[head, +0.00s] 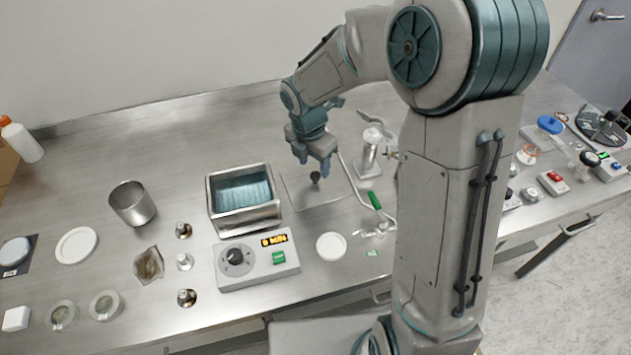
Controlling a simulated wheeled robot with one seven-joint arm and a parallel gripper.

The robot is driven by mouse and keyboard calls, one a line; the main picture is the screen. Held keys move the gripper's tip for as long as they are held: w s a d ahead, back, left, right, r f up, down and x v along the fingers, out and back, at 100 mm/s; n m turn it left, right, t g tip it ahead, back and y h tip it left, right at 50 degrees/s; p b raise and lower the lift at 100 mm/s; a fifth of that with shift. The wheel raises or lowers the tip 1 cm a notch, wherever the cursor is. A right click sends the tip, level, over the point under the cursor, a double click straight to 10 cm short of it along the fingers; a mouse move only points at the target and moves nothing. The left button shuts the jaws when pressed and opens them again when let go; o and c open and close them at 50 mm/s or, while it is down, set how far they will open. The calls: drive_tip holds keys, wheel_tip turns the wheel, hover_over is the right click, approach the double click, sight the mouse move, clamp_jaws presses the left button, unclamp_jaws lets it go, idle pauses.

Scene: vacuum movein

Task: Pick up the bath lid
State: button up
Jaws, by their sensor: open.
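The bath lid (337,190) is a flat, shiny metal plate with a small dark knob (315,177) standing up from its middle. It lies on the metal bench to the right of the water bath (245,210), an open rectangular steel box with blue-green inside. My gripper (314,163) points down just above the lid, with its fingertips at or near the top of the knob. The gripper is open. From this view I cannot tell whether the fingers straddle the knob or touch it.
A control box (256,262) with a dial and lit display adjoins the bath's front. A steel beaker (132,203) stands to the left. A metal stand (369,155) and a green-handled valve (375,201) are close right of the lid. The bench behind the bath is clear.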

sight(315, 174)
wheel_tip(315, 174, down, 4)
drive_tip(key=shift+d+f, duration=0.1)
drive_tip(key=shift+d, duration=0.05)
clamp_jaws()
